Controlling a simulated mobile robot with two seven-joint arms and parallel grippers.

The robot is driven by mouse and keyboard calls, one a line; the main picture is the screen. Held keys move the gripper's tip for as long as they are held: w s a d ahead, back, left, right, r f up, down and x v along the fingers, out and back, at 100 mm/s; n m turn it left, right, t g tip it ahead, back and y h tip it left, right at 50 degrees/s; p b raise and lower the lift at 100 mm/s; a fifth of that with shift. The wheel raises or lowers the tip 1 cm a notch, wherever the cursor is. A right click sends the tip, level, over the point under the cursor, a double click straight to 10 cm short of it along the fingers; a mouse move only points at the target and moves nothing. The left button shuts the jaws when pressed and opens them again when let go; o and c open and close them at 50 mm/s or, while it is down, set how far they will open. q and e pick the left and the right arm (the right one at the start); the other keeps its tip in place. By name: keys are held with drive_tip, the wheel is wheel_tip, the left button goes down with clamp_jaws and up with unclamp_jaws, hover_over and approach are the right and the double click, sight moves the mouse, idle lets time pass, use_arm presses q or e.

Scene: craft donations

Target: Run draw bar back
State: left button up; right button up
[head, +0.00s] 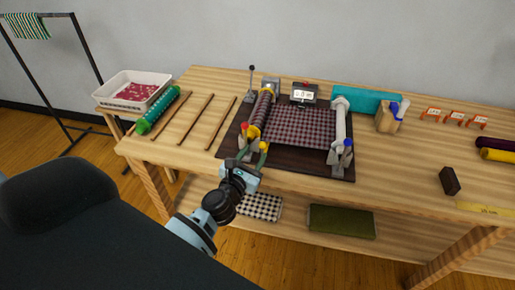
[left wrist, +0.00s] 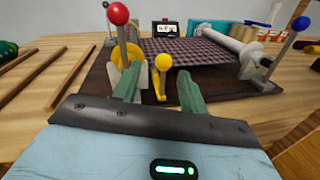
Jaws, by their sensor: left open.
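A cloth-winding machine stands on a dark base board (head: 310,163) with checked cloth (head: 300,125) stretched flat between a roll (head: 262,108) at left and a white roller (head: 340,125) at right. A red-knobbed lever (left wrist: 119,30) and a yellow-knobbed lever (left wrist: 162,66) stand at its front left. A blue-knobbed lever (head: 347,147) stands at the front right. I cannot tell which part is the draw bar. My left gripper (head: 251,160) is open at the front left corner. In the left wrist view the yellow knob shows between its fingers, apparently beyond the tips. My right gripper is not seen.
A small display (head: 303,94) stands behind the cloth. Wooden sticks (head: 195,119), a green roll (head: 157,111) and a white tray (head: 155,80) lie to the left. A wooden block (head: 388,119) and a dark block (head: 449,181) stand to the right. Folded cloths lie on the lower shelf.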

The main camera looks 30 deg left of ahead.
use_arm(q)
drive_tip(key=shift+s+d, duration=0.1)
drive_tip(key=shift+s, duration=1.05)
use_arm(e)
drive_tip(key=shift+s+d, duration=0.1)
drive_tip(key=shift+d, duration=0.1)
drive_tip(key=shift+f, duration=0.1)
use_arm(q)
drive_tip(key=s+d+f+m+g+h, duration=0.25)
drive_tip(key=s+d+f+m, duration=0.25)
drive_tip(key=s+m, duration=0.5)
drive_tip(key=s+d+f+m+g+h, duration=0.1)
drive_tip(key=s+d+f+m+h, duration=0.25)
drive_tip(key=s+f+m, duration=0.6)
drive_tip(key=s+f+m+g+y, duration=0.1)
drive_tip(key=s+f+m+g, duration=0.1)
drive_tip(key=s+m, duration=0.5)
drive_tip(key=s+f+m+g+y+p, duration=0.1)
drive_tip(key=s+f+m+g, duration=0.1)
drive_tip(key=s+m, duration=0.5)
drive_tip(key=d+m+g, duration=0.1)
drive_tip(key=m, duration=0.2)
drive_tip(key=shift+s+g, duration=0.2)
drive_tip(key=shift+g, duration=0.15)
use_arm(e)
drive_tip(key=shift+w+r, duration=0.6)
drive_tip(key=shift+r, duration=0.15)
use_arm(q)
drive_tip(key=shift+f, duration=0.15)
